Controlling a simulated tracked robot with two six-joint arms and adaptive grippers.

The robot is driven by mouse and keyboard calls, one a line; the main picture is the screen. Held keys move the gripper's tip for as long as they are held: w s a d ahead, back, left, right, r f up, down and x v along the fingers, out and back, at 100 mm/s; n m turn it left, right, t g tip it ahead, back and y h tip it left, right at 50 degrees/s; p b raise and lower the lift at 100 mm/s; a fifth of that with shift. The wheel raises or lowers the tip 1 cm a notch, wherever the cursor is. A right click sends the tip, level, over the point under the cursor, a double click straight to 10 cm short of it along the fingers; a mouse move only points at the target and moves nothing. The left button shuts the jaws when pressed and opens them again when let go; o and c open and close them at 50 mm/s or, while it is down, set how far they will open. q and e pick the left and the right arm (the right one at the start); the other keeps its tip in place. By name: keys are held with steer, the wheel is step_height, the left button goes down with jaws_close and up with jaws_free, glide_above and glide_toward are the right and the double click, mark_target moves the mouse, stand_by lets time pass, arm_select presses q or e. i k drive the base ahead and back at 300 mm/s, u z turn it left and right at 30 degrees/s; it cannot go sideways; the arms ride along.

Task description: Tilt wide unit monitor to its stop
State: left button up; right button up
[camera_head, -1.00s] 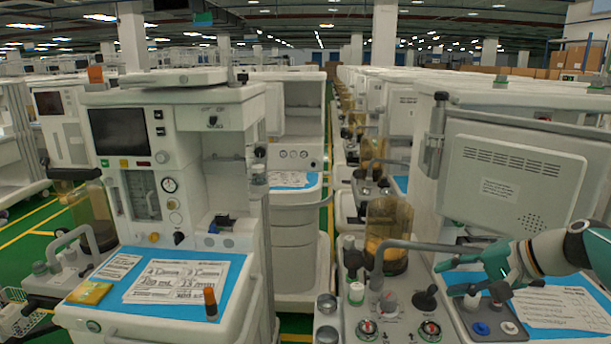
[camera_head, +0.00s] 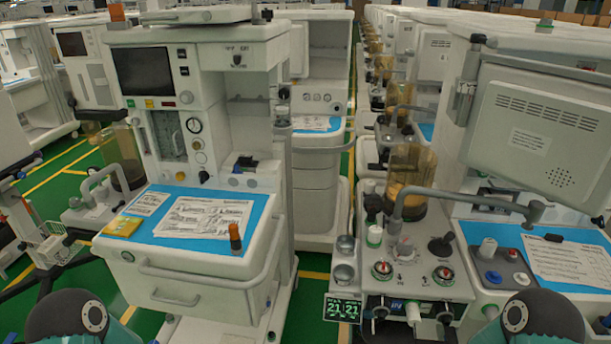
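A large light-grey monitor (camera_head: 535,130) hangs on the right-hand cart, on an upright hinge post (camera_head: 466,85) at its left edge. Its vented back, with a small label and speaker holes, faces me, and it leans slightly. A dark-screened monitor (camera_head: 146,72) is set flat in the front of the left-hand cart. I cannot tell from the frame which unit is the wide one. Neither gripper shows; only rounded parts of my arms stand at the bottom left and bottom right, away from both monitors.
The left cart has a blue mat (camera_head: 180,245) with papers and an orange-capped bottle (camera_head: 235,238). Green floor shows between the carts.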

mark_target(548, 136)
steer(key=z, duration=0.25)
steer(key=k, duration=0.5)
steer(key=z, duration=1)
steer(key=i, duration=0.5)
steer(key=u, duration=0.1)
steer(key=k, duration=0.9)
steer(key=z, duration=0.2)
steer(key=i, duration=0.9)
steer(key=u, duration=0.05)
